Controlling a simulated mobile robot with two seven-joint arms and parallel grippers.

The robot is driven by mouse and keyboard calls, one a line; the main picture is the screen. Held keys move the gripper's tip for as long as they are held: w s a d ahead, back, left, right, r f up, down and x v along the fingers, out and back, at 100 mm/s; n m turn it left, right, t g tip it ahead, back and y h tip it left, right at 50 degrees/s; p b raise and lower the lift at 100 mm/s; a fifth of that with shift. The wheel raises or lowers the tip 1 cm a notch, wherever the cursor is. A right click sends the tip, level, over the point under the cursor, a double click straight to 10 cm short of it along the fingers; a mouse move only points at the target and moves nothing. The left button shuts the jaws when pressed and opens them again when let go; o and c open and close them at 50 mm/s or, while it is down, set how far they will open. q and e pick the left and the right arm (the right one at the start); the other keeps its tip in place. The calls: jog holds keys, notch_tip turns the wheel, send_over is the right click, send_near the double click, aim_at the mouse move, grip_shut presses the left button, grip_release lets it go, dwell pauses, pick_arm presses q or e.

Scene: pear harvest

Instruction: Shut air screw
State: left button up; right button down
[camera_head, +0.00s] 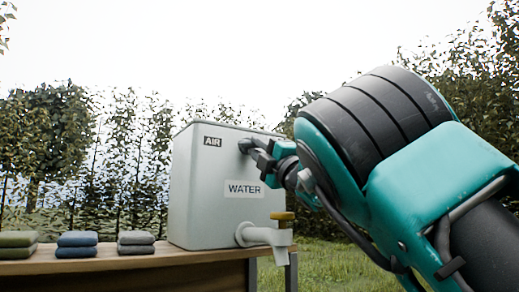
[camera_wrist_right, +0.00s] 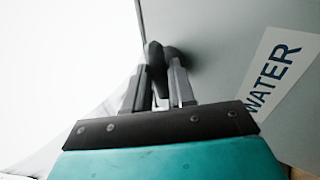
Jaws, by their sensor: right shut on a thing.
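A pale grey water tank (camera_head: 205,210) stands on the wooden table, labelled AIR at the upper left and WATER lower down. The dark air screw (camera_head: 244,144) sits high on its front face, right of the AIR label. My right gripper (camera_head: 262,160) reaches in from the right and is at the screw. In the right wrist view my right gripper (camera_wrist_right: 160,75) has its two fingers closed around the dark screw (camera_wrist_right: 153,55), beside the tank's WATER label (camera_wrist_right: 275,70). The fingers partly hide the screw, so its turn position cannot be told. My left gripper is not in view.
A white tap (camera_head: 262,236) with a yellow-brown handle (camera_head: 282,216) juts from the tank's lower front, below my right arm. Folded green (camera_head: 18,240), blue (camera_head: 77,240) and grey (camera_head: 136,238) cloths lie on the wooden table (camera_head: 110,262) to the left. Trees and grass stand behind.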

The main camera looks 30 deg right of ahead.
jog(key=c, duration=1.2)
grip_release()
jog(key=shift+s+d+r, duration=0.1)
jog(key=shift+d+r, duration=0.05)
jog(key=shift+r, duration=0.25)
jog(key=shift+o, duration=0.9)
jog(key=shift+f, duration=0.2)
jog(key=shift+f, duration=0.15)
jog(key=v, duration=1.2)
jog(key=shift+s+f, duration=0.15)
jog(key=shift+s, duration=0.1)
jog(key=shift+o, duration=0.2)
